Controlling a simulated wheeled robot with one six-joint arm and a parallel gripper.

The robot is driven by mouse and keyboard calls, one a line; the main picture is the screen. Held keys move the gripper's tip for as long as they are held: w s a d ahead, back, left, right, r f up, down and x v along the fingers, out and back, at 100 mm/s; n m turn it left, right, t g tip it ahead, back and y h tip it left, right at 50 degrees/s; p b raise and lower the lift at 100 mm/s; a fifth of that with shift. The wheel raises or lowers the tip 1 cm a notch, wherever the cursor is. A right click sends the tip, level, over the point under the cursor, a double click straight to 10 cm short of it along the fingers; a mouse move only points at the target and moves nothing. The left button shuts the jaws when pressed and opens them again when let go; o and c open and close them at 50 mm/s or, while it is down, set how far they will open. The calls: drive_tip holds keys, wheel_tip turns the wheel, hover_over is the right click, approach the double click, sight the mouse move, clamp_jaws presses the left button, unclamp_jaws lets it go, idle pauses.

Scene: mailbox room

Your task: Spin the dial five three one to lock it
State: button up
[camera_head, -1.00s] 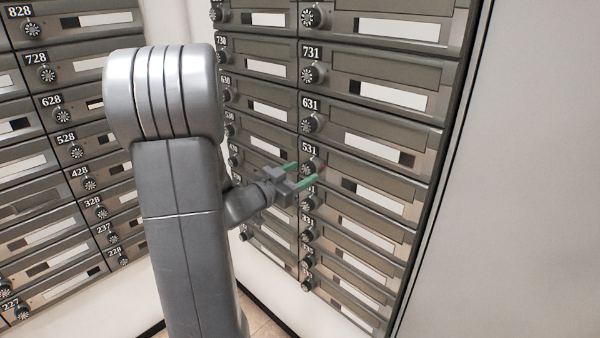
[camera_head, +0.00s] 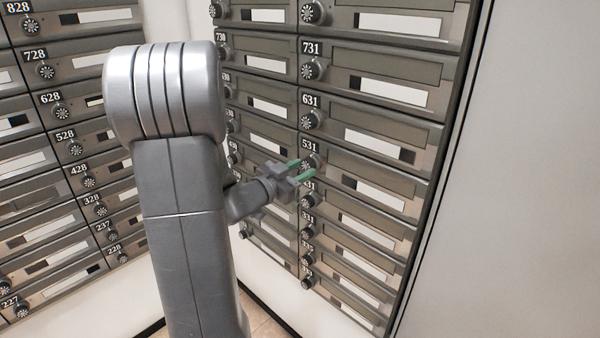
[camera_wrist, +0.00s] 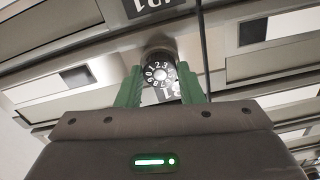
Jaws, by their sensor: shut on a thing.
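The door labelled 531 (camera_head: 370,169) is in the right-hand bank of mailboxes in the head view, with a round black dial (camera_head: 311,161) under its number. My gripper (camera_head: 306,167) reaches this dial with two green fingers, which partly cover it. In the wrist view a black dial with white numerals (camera_wrist: 160,70) sits between the green fingertips, one on each side. My gripper (camera_wrist: 160,78) is shut on the dial. The numerals are small, and I cannot tell which one is at the index mark.
Door 631 (camera_head: 370,121) with its own dial (camera_head: 311,119) is just above. More dials stand close below, partly behind my gripper. Another mailbox bank (camera_head: 50,130) is at the left. A bare pale wall (camera_head: 520,180) is at the right.

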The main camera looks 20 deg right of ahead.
drive_tip(key=m+b, duration=0.3)
drive_tip(key=shift+f, duration=0.25)
drive_tip(key=m+b, duration=0.4)
drive_tip(key=m, duration=0.1)
drive_tip(key=shift+b, duration=0.35)
drive_tip(key=m+b, duration=0.3)
drive_tip(key=m, duration=0.2)
drive_tip(key=shift+r+b, duration=0.1)
drive_tip(key=shift+b, duration=0.25)
drive_tip(key=m+b, duration=0.3)
drive_tip(key=m, duration=0.1)
drive_tip(key=shift+b, duration=0.35)
drive_tip(key=m+b, duration=0.3)
drive_tip(key=m, duration=0.2)
drive_tip(key=shift+b, duration=0.3)
drive_tip(key=m+b, duration=0.3)
drive_tip(key=m, duration=0.1)
drive_tip(key=shift+r+m+b, duration=0.1)
drive_tip(key=shift+m+b, duration=0.2)
drive_tip(key=m+b, duration=0.2)
drive_tip(key=m, duration=0.1)
drive_tip(key=shift+m+b, duration=0.3)
drive_tip(key=shift+b, duration=0.05)
drive_tip(key=shift+r+m+b, duration=0.15)
drive_tip(key=shift+m+b, duration=1.2)
drive_tip(key=shift+m, duration=0.55)
